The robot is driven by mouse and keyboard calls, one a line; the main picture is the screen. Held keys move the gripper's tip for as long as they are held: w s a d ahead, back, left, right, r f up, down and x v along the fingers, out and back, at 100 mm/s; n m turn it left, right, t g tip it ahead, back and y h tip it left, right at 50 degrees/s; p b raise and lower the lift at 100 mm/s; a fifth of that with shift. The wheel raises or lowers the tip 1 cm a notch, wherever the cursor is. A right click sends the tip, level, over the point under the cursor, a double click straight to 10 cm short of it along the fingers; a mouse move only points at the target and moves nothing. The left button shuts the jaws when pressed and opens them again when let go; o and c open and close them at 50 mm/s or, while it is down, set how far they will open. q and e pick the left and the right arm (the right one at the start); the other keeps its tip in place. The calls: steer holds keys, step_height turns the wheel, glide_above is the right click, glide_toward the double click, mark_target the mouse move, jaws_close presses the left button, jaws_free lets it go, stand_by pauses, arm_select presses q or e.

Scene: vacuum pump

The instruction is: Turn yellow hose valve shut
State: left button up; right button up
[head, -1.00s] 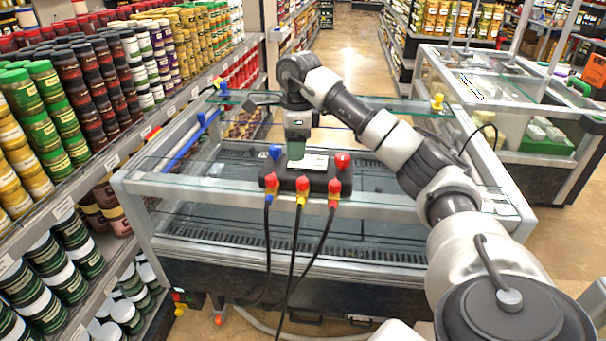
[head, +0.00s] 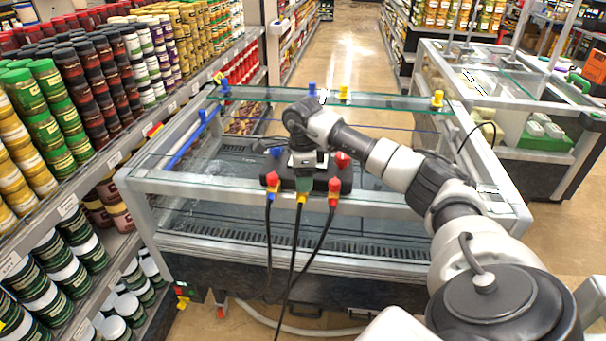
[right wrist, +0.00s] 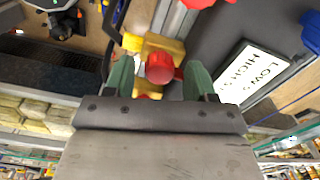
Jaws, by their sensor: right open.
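The dark manifold block (head: 320,184) sits on the freezer's front rail in the head view, with three hose fittings on its near side. The middle one is the yellow hose valve (head: 301,199), mostly hidden by my right gripper (head: 303,186). In the right wrist view, the yellow valve (right wrist: 167,46) with its round red knob (right wrist: 159,67) lies between the green fingers of my open right gripper (right wrist: 159,80). The fingers stand on either side of it; I cannot tell whether they touch. My left gripper is out of view.
The left fitting (head: 272,182) and right fitting (head: 334,188) flank the middle one closely. A blue knob (head: 276,152) and a red knob (head: 342,160) are on the block. Black hoses (head: 294,250) hang in front. Stocked shelves stand at left.

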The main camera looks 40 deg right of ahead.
steer(key=c, duration=0.9)
steer(key=shift+c, duration=0.2)
steer(key=shift+m, duration=0.4)
steer(key=m, duration=0.3)
steer(key=shift+m, duration=0.3)
steer(key=m, duration=0.4)
steer(key=shift+r, duration=0.1)
steer(key=m, duration=0.5)
steer(key=shift+m+p, duration=0.3)
steer(key=shift+m, duration=2)
